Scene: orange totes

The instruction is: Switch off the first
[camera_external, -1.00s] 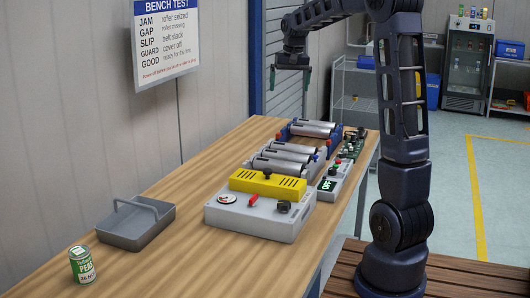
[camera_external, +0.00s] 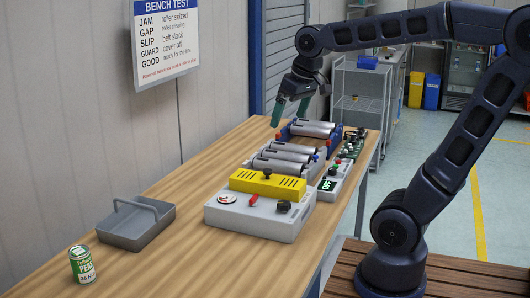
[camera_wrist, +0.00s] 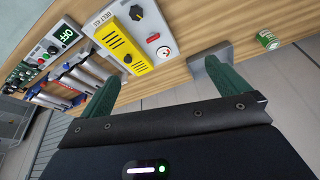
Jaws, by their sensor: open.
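A grey control box (camera_external: 256,222) stands on the bench with a yellow guard (camera_external: 266,185) on it. It carries a red switch (camera_external: 253,199), a black knob (camera_external: 283,206) and a round gauge (camera_external: 227,199). A smaller grey box behind it has a display reading OFF (camera_external: 328,184). In the wrist view, the red switch (camera_wrist: 153,38), black knob (camera_wrist: 136,12) and OFF display (camera_wrist: 66,36) show at upper left. My gripper (camera_external: 289,115) is open and empty, above the far end of the bench near the rollers. Its green fingers spread apart in the wrist view (camera_wrist: 165,72).
Metal rollers (camera_external: 284,153) lie behind the yellow guard, with a green board (camera_external: 350,147) beside them. A grey handled tray (camera_external: 137,226) and a green can (camera_external: 82,265) are at the near left. A BENCH TEST sign (camera_external: 166,45) hangs on the wall. The bench's middle left is bare.

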